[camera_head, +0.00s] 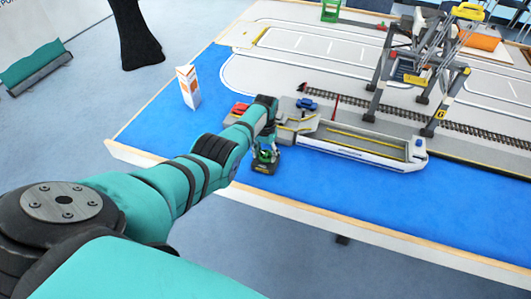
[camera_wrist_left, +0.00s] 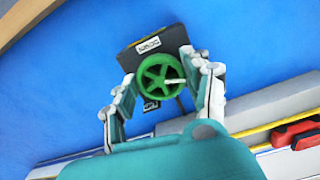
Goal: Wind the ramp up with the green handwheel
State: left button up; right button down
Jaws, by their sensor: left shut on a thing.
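The green handwheel (camera_wrist_left: 160,76) has a spoked rim and a small pale peg. It sits on a dark box with a label (camera_wrist_left: 150,45), and the box also shows at the blue table edge in the head view (camera_head: 265,168). My left gripper (camera_wrist_left: 167,74) has its two fingers at opposite sides of the wheel's rim and is shut on it. In the head view my left gripper (camera_head: 265,152) reaches down over the box and hides most of the wheel. I cannot clearly make out the ramp or its angle near the ship's left end. My right gripper is not in view.
A long grey-white ship (camera_head: 355,150) lies right of the wheel. A blue car (camera_head: 306,104) and a red car (camera_head: 240,108) stand close behind my gripper. A gantry crane (camera_head: 425,60) stands over the rails, back right. A white sign (camera_head: 188,86) stands left; blue table around it is clear.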

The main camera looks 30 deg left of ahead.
aim_at(265, 153)
pick_arm(q)
jog(key=m, duration=0.5)
jog(key=shift+a+m, duration=0.1)
jog(key=shift+m, duration=0.3)
jog(key=m, duration=0.5)
jog(key=shift+w+b, duration=0.1)
jog(key=shift+b, duration=0.3)
jog(key=m+b, duration=0.1)
jog(key=m, duration=0.4)
jog(key=shift+a+m, duration=0.1)
jog(key=shift+m, duration=0.3)
jog(key=m+b, duration=0.1)
jog(key=m, duration=0.4)
jog(key=shift+w, duration=0.15)
jog(key=shift+m, duration=0.4)
jog(key=o, duration=1.2)
jog(key=shift+r, duration=0.1)
notch_tip(265, 153, up, 12)
jog(key=shift+f, duration=0.1)
